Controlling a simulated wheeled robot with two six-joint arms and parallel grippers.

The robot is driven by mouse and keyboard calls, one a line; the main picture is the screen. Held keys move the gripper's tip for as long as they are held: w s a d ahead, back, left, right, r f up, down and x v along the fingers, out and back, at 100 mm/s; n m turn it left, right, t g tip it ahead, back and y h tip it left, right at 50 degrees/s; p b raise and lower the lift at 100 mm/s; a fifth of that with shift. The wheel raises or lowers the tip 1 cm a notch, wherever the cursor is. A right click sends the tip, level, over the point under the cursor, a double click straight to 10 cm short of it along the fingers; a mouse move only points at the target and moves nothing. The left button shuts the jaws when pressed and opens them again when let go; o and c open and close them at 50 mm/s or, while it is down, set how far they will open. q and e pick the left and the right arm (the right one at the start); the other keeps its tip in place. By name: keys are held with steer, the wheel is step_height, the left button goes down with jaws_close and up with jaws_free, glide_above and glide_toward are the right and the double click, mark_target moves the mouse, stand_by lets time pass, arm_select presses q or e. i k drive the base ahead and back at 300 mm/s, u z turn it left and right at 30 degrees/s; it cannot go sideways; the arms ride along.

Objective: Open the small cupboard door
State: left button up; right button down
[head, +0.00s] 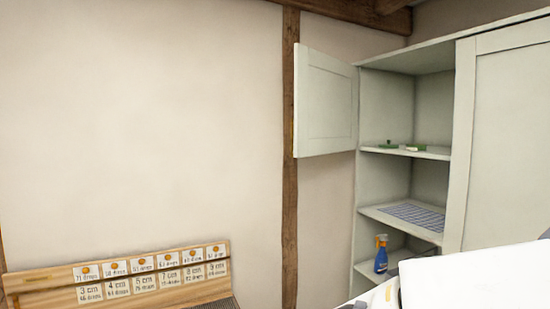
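The small cupboard door (325,103) is a pale grey-green panel at the upper left of the cupboard (463,140). It stands swung wide open to the left, hinged at the cupboard's left side. Its open compartment shows a shelf (433,153) with small green items on it. Neither of my grippers can be made out in the head view. A white shape fills the lower right corner, and I cannot tell what it is.
A tall closed door (505,140) is at right. A wooden board with labels (130,277) is at lower left. A dark wooden post (290,160) stands against the wall.

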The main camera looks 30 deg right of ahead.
mark_target(325, 87)
steer(key=z, duration=0.35)
steer(key=i, duration=1.35)
steer(key=z, duration=0.4)
